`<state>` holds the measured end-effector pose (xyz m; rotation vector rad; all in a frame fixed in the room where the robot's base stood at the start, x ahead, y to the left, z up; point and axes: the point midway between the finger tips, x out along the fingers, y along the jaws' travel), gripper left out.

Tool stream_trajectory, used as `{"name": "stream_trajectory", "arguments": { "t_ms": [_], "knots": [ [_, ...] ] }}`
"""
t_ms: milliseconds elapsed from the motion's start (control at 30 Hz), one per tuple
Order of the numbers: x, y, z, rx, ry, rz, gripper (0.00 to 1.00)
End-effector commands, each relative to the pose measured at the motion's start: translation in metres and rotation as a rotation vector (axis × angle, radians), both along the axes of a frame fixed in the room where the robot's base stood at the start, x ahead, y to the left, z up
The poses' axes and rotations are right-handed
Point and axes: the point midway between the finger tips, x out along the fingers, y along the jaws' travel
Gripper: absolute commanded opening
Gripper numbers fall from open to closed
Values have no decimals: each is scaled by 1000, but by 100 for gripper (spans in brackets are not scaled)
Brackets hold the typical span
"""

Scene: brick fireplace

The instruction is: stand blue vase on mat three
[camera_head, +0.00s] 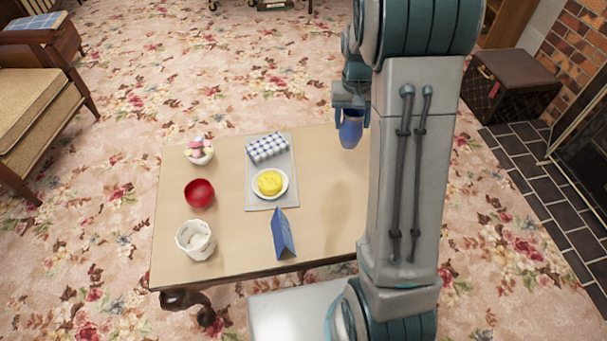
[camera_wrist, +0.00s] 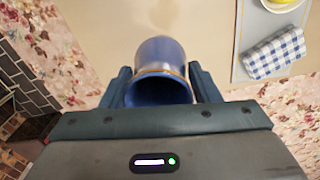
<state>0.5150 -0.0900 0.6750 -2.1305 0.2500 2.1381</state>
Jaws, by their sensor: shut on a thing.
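The blue vase (camera_head: 351,132) is held in the air above the right part of the table, with its mouth up towards my wrist. It also shows in the wrist view (camera_wrist: 160,88), its open mouth facing the camera. My gripper (camera_head: 349,114) is shut on the vase, with a finger on either side of it. A grey mat (camera_head: 257,204) lies in the middle of the table, left of the vase, with a checked cloth (camera_head: 267,148) and a plate with a yellow thing (camera_head: 270,183) on it. No mat number is readable. My arm hides the table's right end.
The wooden table (camera_head: 225,250) also bears a blue folded card (camera_head: 283,236), a red bowl (camera_head: 199,192), a white pot (camera_head: 195,239) and a small bowl with contents (camera_head: 199,151). The tabletop right of the mat looks clear where visible.

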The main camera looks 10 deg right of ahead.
Motion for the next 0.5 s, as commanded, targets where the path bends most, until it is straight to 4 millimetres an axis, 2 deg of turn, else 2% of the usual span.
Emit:
{"name": "stream_trajectory", "arguments": {
  "t_ms": [100, 300, 500],
  "knots": [
    [-11, 28, -20, 1, 1, 7, 27],
    [-27, 68, -46, 0, 1, 5, 27],
    [-35, 88, -58, 0, -1, 1, 27]
  ]
}}
